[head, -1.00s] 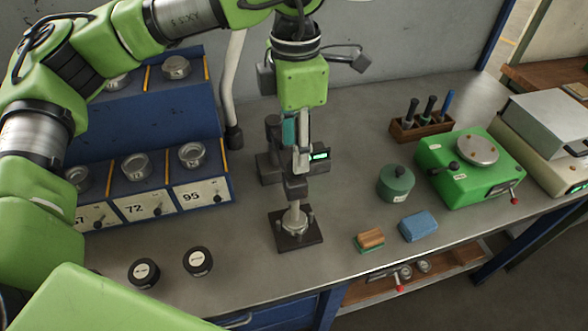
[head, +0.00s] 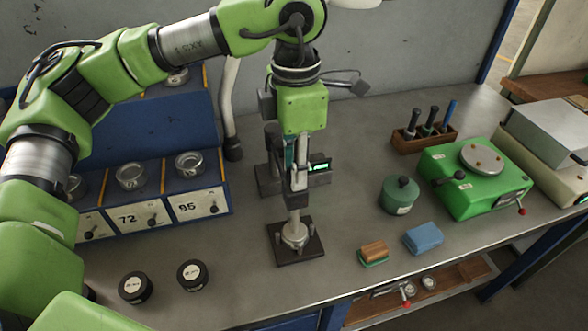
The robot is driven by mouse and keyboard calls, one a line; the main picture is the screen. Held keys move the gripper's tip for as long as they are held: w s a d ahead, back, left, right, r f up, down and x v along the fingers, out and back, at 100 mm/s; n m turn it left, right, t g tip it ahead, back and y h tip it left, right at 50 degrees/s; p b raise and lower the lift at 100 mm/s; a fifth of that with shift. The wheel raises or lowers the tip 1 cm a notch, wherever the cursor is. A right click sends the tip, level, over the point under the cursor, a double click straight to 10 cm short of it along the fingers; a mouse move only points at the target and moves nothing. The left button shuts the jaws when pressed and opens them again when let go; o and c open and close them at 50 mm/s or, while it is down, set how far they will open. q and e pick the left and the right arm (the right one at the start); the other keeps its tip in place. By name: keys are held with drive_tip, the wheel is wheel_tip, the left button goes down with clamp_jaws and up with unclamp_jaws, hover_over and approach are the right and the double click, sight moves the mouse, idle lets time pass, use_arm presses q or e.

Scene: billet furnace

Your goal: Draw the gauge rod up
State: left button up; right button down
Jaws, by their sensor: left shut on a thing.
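The digital gauge stands on the bench mid-view, with a dark stand and a lit green display (head: 320,165). My left gripper (head: 299,182) points down in front of the stand, just left of the display. It is shut on the gauge rod, which is mostly hidden by the fingers and a dark block. Below it a pale metal cylinder (head: 294,225) stands upright on a square black base (head: 285,253). Whether the rod touches the cylinder cannot be told. My right gripper is not in view.
A blue rack (head: 165,120) with several metal dishes stands at the left. Two black round pots (head: 136,287) lie in front of it. At the right are a green lidded pot (head: 399,196), a blue block (head: 423,239), a brush (head: 374,254) and a green balance (head: 475,178).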

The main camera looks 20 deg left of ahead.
use_arm(q)
wheel_tip(320, 180, up, 9)
drive_tip(key=p, duration=0.5)
drive_tip(key=shift+r, duration=0.15)
drive_tip(key=o, duration=0.5)
drive_tip(key=shift+c, duration=0.2)
drive_tip(key=o, duration=0.5)
drive_tip(key=shift+c, duration=0.2)
wheel_tip(320, 180, up, 6)
drive_tip(key=p, duration=0.3)
drive_tip(key=shift+p, duration=0.3)
idle(0.4)
